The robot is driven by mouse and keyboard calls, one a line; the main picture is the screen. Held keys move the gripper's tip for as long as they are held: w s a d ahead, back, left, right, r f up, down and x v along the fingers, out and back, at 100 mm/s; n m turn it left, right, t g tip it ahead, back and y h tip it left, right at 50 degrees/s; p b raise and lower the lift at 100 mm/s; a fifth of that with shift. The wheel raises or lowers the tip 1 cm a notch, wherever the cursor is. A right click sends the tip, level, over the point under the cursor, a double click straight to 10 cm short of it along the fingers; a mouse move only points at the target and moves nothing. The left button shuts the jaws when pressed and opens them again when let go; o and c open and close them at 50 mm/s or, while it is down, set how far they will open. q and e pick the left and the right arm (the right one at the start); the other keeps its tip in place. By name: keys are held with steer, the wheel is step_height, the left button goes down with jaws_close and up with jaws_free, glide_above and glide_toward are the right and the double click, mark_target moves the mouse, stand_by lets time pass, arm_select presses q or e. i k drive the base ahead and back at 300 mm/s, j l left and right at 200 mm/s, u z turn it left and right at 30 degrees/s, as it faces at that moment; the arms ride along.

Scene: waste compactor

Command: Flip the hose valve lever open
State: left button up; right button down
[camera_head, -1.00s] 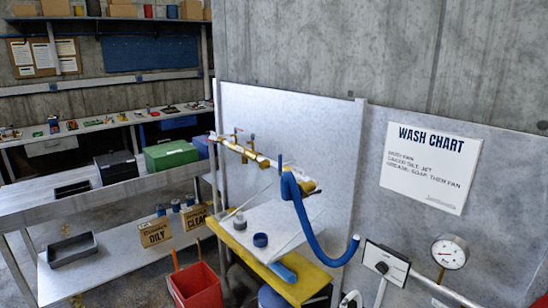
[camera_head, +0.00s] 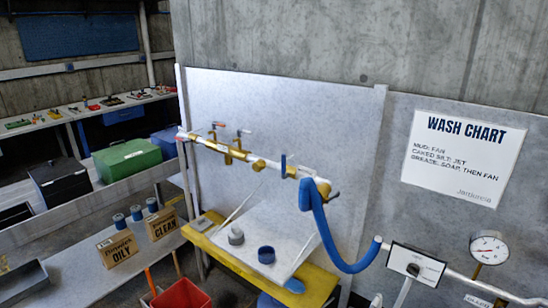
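A pale pipe with brass fittings (camera_head: 258,163) runs along the white splash panel. Near its right end, a small blue lever (camera_head: 283,165) stands upright, just left of where the blue hose (camera_head: 325,235) begins. Two smaller levers, one red-tipped (camera_head: 219,125), stand over the brass valves farther left. A brass-coloured piece (camera_head: 333,196) sticks out beside the hose's top end. No label shows which lever is the hose valve's. Neither of my grippers is in view.
A yellow-edged wash stand (camera_head: 230,258) with a grey tray holds a blue ring-shaped item (camera_head: 266,254) below the pipe. A white plate with a black knob (camera_head: 413,270) and a pressure gauge (camera_head: 489,247) stand at the right. A red bin (camera_head: 182,296) is at the bottom.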

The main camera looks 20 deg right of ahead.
mark_target(284, 176)
steer(key=i+j, duration=0.35)
steer(key=i+j+z, duration=0.1)
steer(key=i+j, duration=0.25)
steer(key=j, duration=0.15)
